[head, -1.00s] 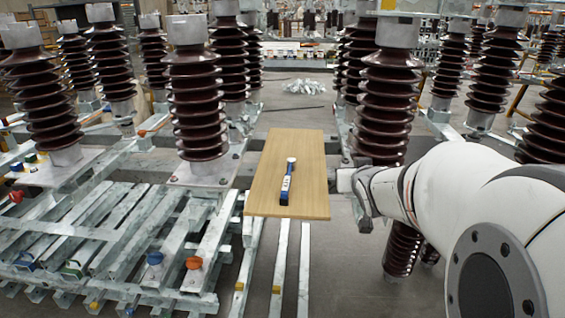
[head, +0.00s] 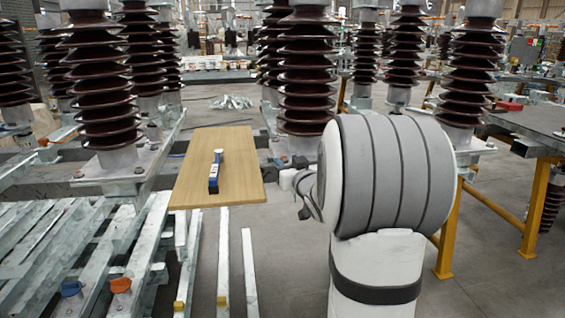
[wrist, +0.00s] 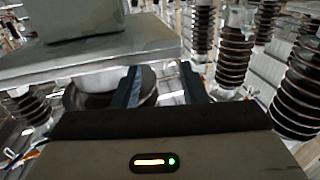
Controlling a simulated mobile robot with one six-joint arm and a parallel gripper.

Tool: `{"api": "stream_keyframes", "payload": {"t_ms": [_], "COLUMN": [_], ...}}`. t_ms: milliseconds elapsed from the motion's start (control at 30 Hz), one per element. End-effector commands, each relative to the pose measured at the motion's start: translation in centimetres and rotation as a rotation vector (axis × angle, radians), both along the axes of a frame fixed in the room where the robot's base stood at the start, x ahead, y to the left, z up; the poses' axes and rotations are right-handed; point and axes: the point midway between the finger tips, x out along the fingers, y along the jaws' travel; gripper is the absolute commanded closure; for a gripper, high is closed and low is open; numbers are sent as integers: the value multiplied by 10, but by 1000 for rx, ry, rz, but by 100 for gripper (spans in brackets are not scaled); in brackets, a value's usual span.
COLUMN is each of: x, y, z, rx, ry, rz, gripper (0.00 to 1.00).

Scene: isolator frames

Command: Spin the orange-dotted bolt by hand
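I cannot make out a bolt with an orange dot in either view. An orange cap (head: 121,286) sits on the grey steel beams at the lower left of the head view, with a blue cap (head: 71,289) to its left. In the wrist view my gripper (wrist: 160,75) has its two dark fingers apart, with no object clearly held between them. Beyond the fingers are a grey metal plate (wrist: 30,72) and a rounded dark part under it. In the head view my arm largely hides the gripper.
A wooden board (head: 240,160) carries a blue-and-white tool (head: 214,178) left of my arm. Brown ribbed insulators (head: 306,75) stand around on steel frames. A table with yellow legs (head: 534,205) is at the right. Bare floor shows between the beams and my arm.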

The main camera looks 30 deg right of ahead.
Motion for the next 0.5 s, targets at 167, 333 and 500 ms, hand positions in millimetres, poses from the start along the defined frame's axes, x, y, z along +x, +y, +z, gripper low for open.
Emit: {"api": "stream_keyframes", "payload": {"t_ms": [167, 333, 500], "x": [27, 38, 40], "y": [-2, -4, -4], "z": [-1, -1, 0], "rx": [-1, 0, 0], "ry": [0, 1, 1], "rz": [1, -1, -2], "gripper": [61, 61, 61]}}
